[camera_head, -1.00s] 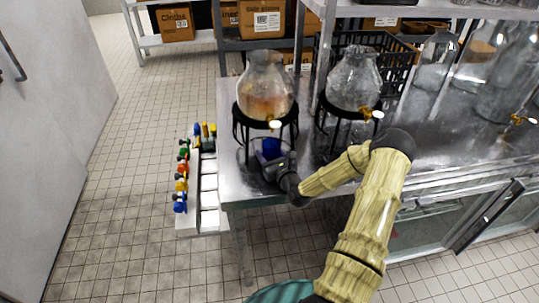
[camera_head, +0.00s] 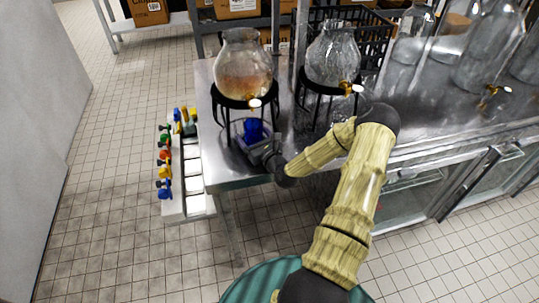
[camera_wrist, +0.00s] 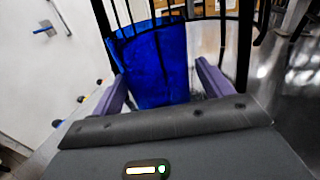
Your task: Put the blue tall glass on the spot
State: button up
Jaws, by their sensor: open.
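The blue tall glass (camera_head: 254,130) stands on the steel counter at the front of the left dispenser's black stand. It fills the middle of the wrist view (camera_wrist: 160,62), upright with a slight tilt in the picture. My gripper (camera_head: 258,146) is around its lower part. In the wrist view the two purple fingers (camera_wrist: 162,85) are open, one on each side of the glass; a gap shows on the right. Whether the left finger touches it I cannot tell. No marked spot is clearly visible.
A glass dispenser (camera_head: 243,68) with amber liquid sits on the black stand (camera_head: 227,108), close above my gripper. A clear dispenser (camera_head: 332,56) stands to its right. A low white rack (camera_head: 188,180) with coloured taps is left of the counter (camera_head: 226,176).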

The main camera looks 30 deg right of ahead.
jog(key=s+b, duration=0.3)
jog(key=s, duration=1.3)
jog(key=shift+d, duration=0.15)
